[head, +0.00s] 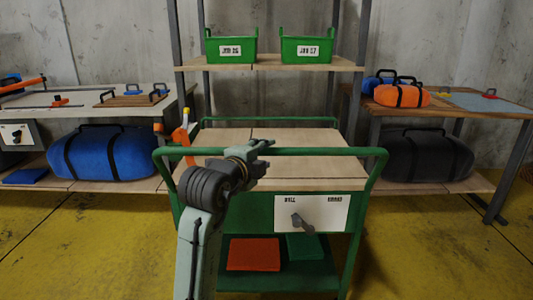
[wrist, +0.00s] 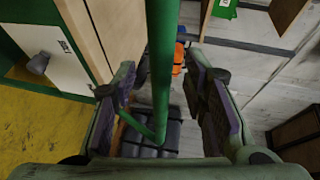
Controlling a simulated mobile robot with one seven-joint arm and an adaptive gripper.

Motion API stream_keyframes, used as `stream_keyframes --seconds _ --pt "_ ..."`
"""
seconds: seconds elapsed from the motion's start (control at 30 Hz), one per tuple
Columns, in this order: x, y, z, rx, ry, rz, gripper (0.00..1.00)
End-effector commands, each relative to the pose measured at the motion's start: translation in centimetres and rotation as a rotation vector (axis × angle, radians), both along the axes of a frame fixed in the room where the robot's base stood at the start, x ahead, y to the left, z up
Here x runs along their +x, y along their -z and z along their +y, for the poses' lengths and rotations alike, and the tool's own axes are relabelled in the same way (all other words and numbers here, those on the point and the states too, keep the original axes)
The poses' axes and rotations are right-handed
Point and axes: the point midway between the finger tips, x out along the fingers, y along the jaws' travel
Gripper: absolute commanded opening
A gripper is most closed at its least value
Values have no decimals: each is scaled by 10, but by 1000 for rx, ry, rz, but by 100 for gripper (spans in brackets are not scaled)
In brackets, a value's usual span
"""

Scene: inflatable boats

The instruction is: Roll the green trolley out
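The green trolley (head: 256,210) stands in the middle of the head view, with a wooden top and a green handle bar (head: 325,152) along its near side. A white panel (head: 312,213) with a grey knob is on its front. My gripper (head: 262,146) is at the handle bar, left of its middle. In the wrist view the green bar (wrist: 163,70) runs between the two fingers of my gripper (wrist: 162,88). The fingers are apart, with a gap seen on each side of the bar. Whether the bar lies fully between the fingertips is hard to tell.
A shelf with two green bins (head: 230,46) rises behind the trolley. Left and right benches hold a blue bag (head: 104,153), an orange bag (head: 402,96) and a dark bag (head: 428,156). A red-orange piece (head: 253,254) lies on the trolley's lower shelf. Yellow floor (head: 420,250) nearby is clear.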

Motion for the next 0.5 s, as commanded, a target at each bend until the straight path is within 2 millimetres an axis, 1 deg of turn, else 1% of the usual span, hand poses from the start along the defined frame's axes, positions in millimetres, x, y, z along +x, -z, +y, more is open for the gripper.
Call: stream_keyframes --seconds 0.03,0.1,0.3,0.4,0.5 --pt "-10 -3 6 -1 -3 -3 40" --pt "-25 -6 12 0 -3 -4 40" --pt "-62 -13 27 -1 -2 -3 40" --pt "-74 -15 32 -1 -1 -2 40" --pt "-82 -17 35 1 -2 -1 40"
